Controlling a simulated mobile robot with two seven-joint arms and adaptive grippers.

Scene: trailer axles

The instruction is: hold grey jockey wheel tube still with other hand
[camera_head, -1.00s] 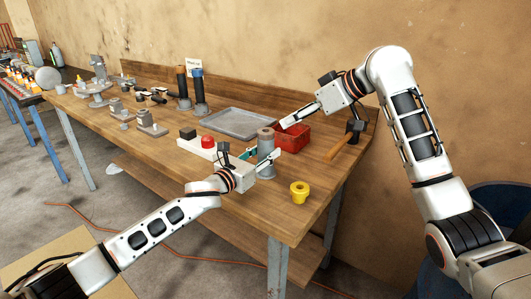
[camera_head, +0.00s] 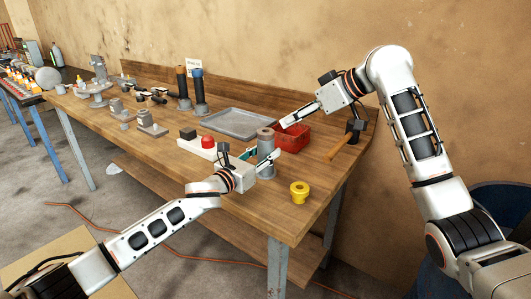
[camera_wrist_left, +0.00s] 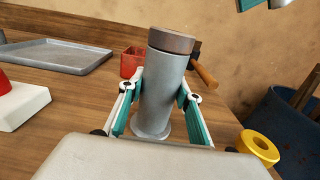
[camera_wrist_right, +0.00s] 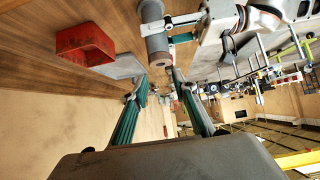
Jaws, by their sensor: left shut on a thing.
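The grey jockey wheel tube (camera_head: 265,145) stands upright on the bench near its right end, with a brown ring at its top. It also shows in the left wrist view (camera_wrist_left: 163,92) and, seen from above, in the right wrist view (camera_wrist_right: 156,42). My left gripper (camera_head: 267,163) is shut on the tube, one finger on each side of it. My right gripper (camera_head: 287,123) is beside and above the tube's top, apart from it. Its fingers (camera_wrist_right: 160,80) are spread with nothing between them.
A red bin (camera_head: 292,137) stands just behind the tube, under my right gripper. A yellow ring (camera_head: 299,191) lies near the front edge. A hammer (camera_head: 346,143) lies at the right end. A grey tray (camera_head: 238,123) and a white block with a red button (camera_head: 208,142) are to the left.

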